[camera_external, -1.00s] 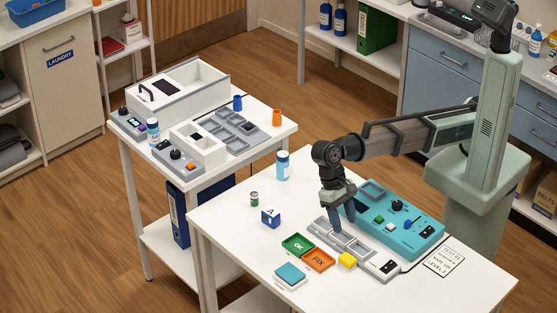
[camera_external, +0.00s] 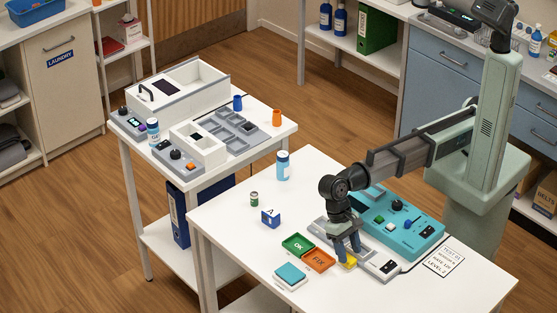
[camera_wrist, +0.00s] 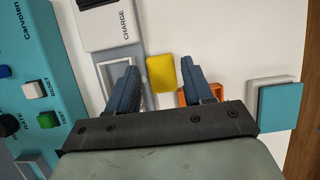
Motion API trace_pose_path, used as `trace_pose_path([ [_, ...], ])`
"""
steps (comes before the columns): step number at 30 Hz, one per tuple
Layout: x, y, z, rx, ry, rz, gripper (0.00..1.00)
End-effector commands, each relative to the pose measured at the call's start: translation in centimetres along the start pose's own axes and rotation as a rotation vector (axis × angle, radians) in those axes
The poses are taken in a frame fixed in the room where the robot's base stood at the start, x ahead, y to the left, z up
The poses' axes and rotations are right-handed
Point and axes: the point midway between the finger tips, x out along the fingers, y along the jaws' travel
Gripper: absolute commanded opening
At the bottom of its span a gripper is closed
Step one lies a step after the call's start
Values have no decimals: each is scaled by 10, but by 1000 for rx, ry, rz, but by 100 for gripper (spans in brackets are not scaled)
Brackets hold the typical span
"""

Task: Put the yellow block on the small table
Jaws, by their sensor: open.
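The yellow block (camera_wrist: 160,74) lies on the white table between my two open fingers in the wrist view, just ahead of the fingertips. In the external view the yellow block (camera_external: 350,262) is partly hidden by my gripper (camera_external: 346,255), which is low over it, fingers pointing down. My gripper (camera_wrist: 158,75) is open and empty; I cannot tell whether a finger touches the block. The small table (camera_external: 279,138) is likely the separate white one at the back left, crowded with devices.
An orange FIX tray (camera_external: 319,260) and a green OK tray (camera_external: 298,244) lie left of my gripper. A grey tray strip (camera_external: 385,264) and a teal panel (camera_external: 425,232) are beside it. A teal pad (camera_external: 290,274), lettered cube (camera_external: 270,217) and bottle (camera_external: 283,165) stand apart.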

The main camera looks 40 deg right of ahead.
Motion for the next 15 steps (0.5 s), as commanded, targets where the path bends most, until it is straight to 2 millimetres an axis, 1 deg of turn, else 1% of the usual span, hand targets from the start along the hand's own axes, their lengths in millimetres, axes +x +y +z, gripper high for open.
trace_pose_path([
  [1, 8, 0, 0, 0, 0, 2, 51],
  [3, 16, 0, 0, -1, 0, 2, 51],
  [6, 22, 0, 0, 0, 0, 1, 51],
  [12, 23, 0, 0, 0, 0, 0, 51],
  [13, 23, 0, 0, 0, 0, 0, 50],
  [15, 23, 0, 0, 0, 0, 0, 43],
])
